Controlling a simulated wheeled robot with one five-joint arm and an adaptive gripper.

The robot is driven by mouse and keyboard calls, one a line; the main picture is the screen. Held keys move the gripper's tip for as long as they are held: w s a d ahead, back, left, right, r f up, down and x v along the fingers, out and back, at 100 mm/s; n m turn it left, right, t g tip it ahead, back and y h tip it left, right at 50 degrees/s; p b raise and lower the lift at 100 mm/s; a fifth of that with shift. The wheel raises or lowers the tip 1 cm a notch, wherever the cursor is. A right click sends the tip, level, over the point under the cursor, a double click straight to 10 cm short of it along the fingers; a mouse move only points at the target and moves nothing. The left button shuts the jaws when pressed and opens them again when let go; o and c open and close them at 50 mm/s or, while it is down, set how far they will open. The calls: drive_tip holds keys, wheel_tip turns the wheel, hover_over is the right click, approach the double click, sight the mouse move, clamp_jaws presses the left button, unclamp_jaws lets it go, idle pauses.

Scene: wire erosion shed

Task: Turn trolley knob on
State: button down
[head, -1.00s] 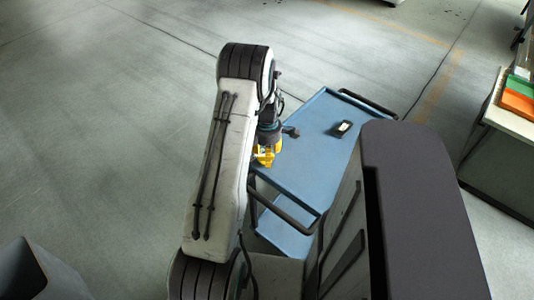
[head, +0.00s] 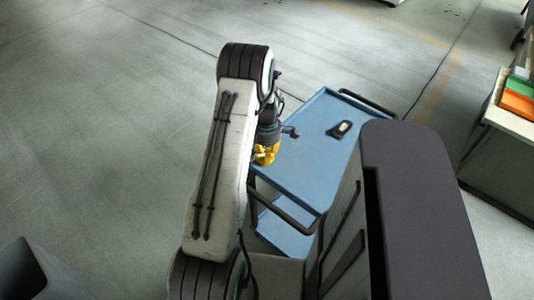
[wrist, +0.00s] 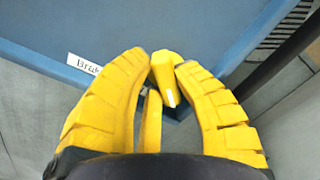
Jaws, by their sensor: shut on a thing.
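The blue trolley (head: 300,165) stands beside my arm in the head view; its blue edge (wrist: 190,52) also shows in the wrist view. A white label (wrist: 84,63) starting with "Brak" is on that edge. A yellow knob (wrist: 166,72) with a white mark sits by the edge, between my yellow fingers. My gripper (wrist: 160,62) is shut on the knob, with one finger on each side. In the head view my gripper (head: 266,154) is at the trolley's near left side, where the knob is hidden. The knob's base is mostly covered by the fingers.
A small black object (head: 340,129) with a pale patch lies on the trolley's top. The trolley has dark handles at both ends. A bench (head: 505,128) with green and orange items stands at the right.

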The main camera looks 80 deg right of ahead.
drive_tip(key=shift+f+m, duration=0.1)
drive_tip(key=shift+m, duration=0.2)
drive_tip(key=m+b, duration=0.2)
drive_tip(key=m, duration=0.1)
drive_tip(key=shift+s+a+m, duration=0.1)
drive_tip(key=shift+m, duration=0.2)
drive_tip(key=m+b, duration=0.1)
drive_tip(key=m, duration=0.1)
drive_tip(key=m+b, duration=0.1)
drive_tip(key=m, duration=0.1)
drive_tip(key=shift+a+m, duration=0.2)
drive_tip(key=shift+m, duration=0.1)
drive_tip(key=m+b, duration=0.1)
drive_tip(key=m, duration=0.3)
drive_tip(key=shift+a, duration=0.15)
drive_tip(key=shift+a+m+b, duration=0.15)
drive_tip(key=shift+m+b, duration=0.5)
drive_tip(key=shift+m, duration=1.85)
drive_tip(key=c, duration=0.9)
unclamp_jaws()
drive_tip(key=shift+c, duration=0.2)
